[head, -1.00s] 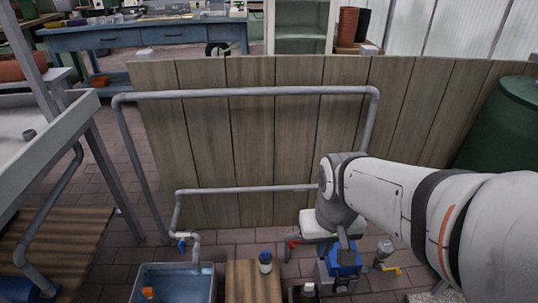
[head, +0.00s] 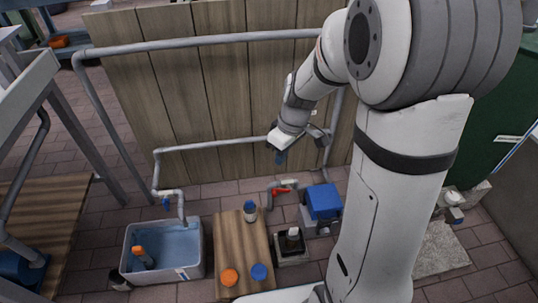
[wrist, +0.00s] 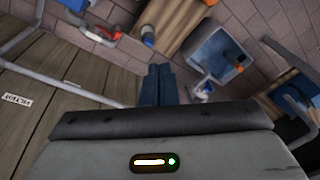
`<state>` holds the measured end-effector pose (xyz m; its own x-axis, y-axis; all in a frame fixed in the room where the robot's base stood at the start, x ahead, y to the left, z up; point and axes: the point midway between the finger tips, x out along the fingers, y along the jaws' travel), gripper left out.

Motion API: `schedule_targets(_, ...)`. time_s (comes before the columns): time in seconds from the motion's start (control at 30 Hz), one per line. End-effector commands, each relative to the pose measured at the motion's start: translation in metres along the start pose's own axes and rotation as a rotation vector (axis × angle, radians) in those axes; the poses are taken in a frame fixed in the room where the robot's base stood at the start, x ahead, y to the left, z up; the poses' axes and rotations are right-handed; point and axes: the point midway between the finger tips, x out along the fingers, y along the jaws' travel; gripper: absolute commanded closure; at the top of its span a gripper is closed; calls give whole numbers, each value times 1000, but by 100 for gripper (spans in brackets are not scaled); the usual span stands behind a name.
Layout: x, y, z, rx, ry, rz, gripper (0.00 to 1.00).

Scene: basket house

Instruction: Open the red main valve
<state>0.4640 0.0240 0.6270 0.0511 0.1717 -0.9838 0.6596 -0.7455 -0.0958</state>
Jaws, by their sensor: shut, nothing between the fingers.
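The red main valve (head: 282,190) has a small red lever on a grey pipe near the floor, left of a blue box. It also shows in the wrist view (wrist: 108,36), at the upper left. My gripper (head: 279,157) hangs above the valve in the head view, pointing down, apart from it. In the wrist view its dark blue fingers (wrist: 158,82) are together and empty. The lever is small and its exact angle to the pipe is hard to tell.
A blue box (head: 323,202) stands right of the valve. A dark container with a bottle (head: 292,243) is in front. A wooden board (head: 240,246) and a water basin (head: 160,247) lie left. A grey pipe (head: 215,145) runs along the wooden fence behind.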

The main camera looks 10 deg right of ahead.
Motion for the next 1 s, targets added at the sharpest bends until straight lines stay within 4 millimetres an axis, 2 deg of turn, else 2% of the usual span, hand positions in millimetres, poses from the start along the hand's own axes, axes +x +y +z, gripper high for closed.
schedule_targets(0.1,36,29,-20,-158,16,-32,100)
schedule_targets(0.3,102,74,-45,-436,59,-60,100)
schedule_targets(0.5,171,111,-55,-684,98,-66,100)
schedule_targets(0.6,198,123,-56,-775,110,-63,100)
schedule_targets(0.8,227,134,-56,-874,123,-57,100)
schedule_targets(1.0,249,133,-58,-889,124,-58,100)
